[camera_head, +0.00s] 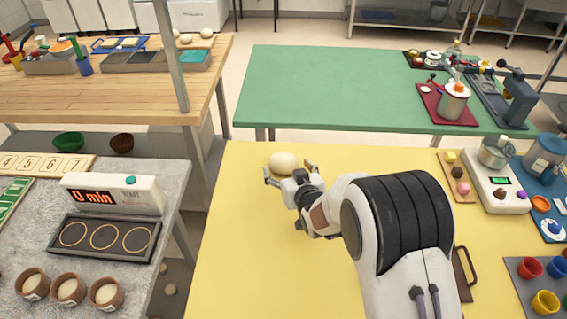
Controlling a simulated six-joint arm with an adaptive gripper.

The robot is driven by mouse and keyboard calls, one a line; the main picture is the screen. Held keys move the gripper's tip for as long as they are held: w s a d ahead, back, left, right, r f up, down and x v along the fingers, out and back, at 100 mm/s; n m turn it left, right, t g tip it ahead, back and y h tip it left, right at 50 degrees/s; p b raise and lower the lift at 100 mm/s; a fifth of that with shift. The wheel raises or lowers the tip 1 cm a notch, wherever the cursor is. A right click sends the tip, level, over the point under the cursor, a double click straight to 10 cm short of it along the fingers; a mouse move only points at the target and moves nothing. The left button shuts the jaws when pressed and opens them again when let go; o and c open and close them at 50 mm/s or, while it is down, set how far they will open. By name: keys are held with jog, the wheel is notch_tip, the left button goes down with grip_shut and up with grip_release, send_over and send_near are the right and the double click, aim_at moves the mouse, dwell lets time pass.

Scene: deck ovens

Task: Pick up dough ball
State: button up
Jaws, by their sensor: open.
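A round, cream-coloured dough ball (283,161) rests on the yellow table (240,230), close to its far edge. My gripper (290,173) reaches in from the right and front, low over the table. Its fingers are spread open, one to the left and one to the right of the ball's near side. The ball sits just beyond the gripper's palm. Whether the fingers touch it cannot be told, and its lower near side is partly hidden.
Left of the yellow table, a grey counter holds a "0 min" timer (110,194), a dark tray with three rings (103,238) and three bowls with pale contents. A green table (340,90) stands beyond. A scale (497,180) and coloured cups crowd the right side. The yellow table's left part is clear.

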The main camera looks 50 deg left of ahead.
aim_at(286, 164)
jog(key=shift+x, duration=2.6)
jog(key=shift+w+d+f, duration=0.1)
jog(key=shift+w+d, duration=0.05)
jog(key=shift+d, duration=0.05)
jog(key=c, duration=1.3)
